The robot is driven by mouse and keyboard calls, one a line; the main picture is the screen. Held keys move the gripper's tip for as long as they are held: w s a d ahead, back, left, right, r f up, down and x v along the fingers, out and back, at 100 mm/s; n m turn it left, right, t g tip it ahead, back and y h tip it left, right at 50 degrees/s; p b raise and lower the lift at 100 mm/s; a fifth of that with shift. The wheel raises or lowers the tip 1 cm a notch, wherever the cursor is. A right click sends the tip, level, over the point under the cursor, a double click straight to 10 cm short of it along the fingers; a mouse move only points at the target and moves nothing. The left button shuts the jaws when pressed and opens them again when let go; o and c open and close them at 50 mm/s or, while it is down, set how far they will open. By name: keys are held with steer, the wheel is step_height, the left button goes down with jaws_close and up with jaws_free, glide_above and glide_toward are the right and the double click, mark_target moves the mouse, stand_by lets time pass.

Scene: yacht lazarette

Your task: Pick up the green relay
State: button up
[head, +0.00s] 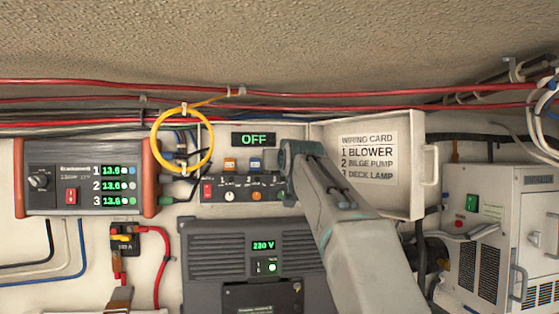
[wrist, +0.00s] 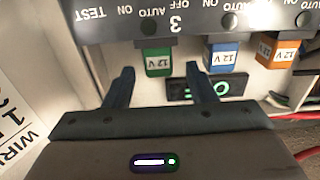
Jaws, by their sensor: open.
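The green relay (wrist: 158,61), a small block with a white 12 V label, sits under the edge of the grey switch panel in the wrist view, which is upside down. My gripper (wrist: 160,72) is open and empty, with one finger on each side of the green relay in the picture. The fingertips appear just short of it or beside it; I cannot tell the exact depth. In the head view my arm and gripper (head: 289,158) cover the place right of the blue relay, and the green relay is hidden there.
A blue relay (wrist: 222,57) and an orange relay (wrist: 277,48) sit in the same row. The switch panel (head: 242,190) is just below them in the head view. An OFF display (head: 254,139) is above. The open cover with the wiring card (head: 369,157) stands close on the right. A yellow cable loop (head: 155,142) hangs left.

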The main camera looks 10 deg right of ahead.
steer(key=shift+w+p, duration=0.4)
steer(key=shift+w, duration=0.95)
steer(key=c, duration=1.1)
steer(key=shift+o, duration=0.2)
steer(key=shift+s+r, duration=0.1)
steer(key=shift+r, duration=0.1)
steer(key=shift+r, duration=0.45)
steer(key=shift+s+r, duration=0.1)
steer(key=shift+r, duration=0.05)
steer(key=s+b, duration=0.7)
steer(key=s, duration=1)
steer(key=shift+s+b, duration=0.3)
steer(key=shift+s, duration=0.1)
